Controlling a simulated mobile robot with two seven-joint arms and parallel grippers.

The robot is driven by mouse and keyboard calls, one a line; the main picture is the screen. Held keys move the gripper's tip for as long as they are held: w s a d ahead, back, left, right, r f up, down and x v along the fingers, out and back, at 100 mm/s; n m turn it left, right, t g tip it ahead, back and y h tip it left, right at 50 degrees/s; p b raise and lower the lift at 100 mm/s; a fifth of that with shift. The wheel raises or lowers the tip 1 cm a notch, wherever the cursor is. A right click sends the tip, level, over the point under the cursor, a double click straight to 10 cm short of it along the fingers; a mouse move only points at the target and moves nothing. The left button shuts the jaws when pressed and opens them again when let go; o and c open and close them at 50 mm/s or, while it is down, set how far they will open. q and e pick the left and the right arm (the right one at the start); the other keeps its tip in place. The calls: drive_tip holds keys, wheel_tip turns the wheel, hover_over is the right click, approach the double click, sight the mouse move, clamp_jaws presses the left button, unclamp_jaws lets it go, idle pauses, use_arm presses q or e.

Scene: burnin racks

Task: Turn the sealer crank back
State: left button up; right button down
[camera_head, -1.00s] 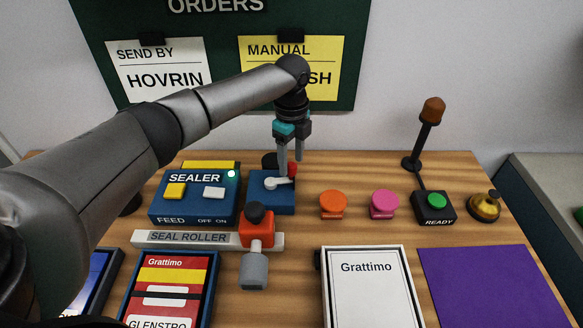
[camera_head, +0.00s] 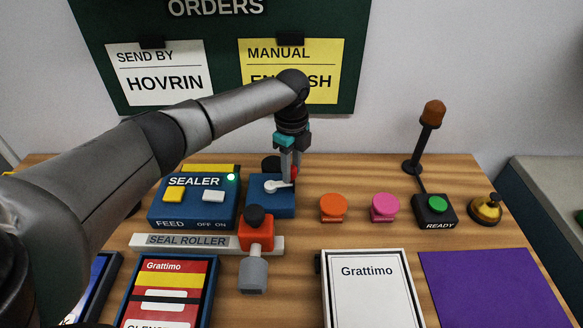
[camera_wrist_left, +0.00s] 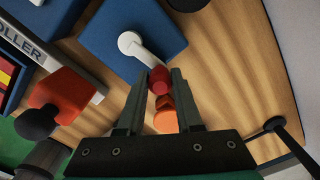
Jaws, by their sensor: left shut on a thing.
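The sealer crank (camera_head: 278,186) is a white arm on a blue block (camera_head: 262,206), to the right of the blue sealer box (camera_head: 180,207). Its red knob (camera_wrist_left: 159,80) is at the arm's end. My left gripper (camera_head: 291,174) points down over the block and is shut on the red knob. In the left wrist view the gripper fingers (camera_wrist_left: 160,88) stand on both sides of the knob. In the head view the fingers partly hide the knob. The white crank arm also shows in the left wrist view (camera_wrist_left: 133,44). My right gripper is not in view.
A red roller handle with a black knob (camera_head: 254,215) stands in front of the block. An orange button (camera_head: 333,206) and a pink button (camera_head: 385,206) stand to its right, then the ready button (camera_head: 436,205), a bell (camera_head: 485,208) and a lamp (camera_head: 431,115). Bare wood lies between them.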

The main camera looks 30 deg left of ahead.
use_arm(q)
clamp_jaws()
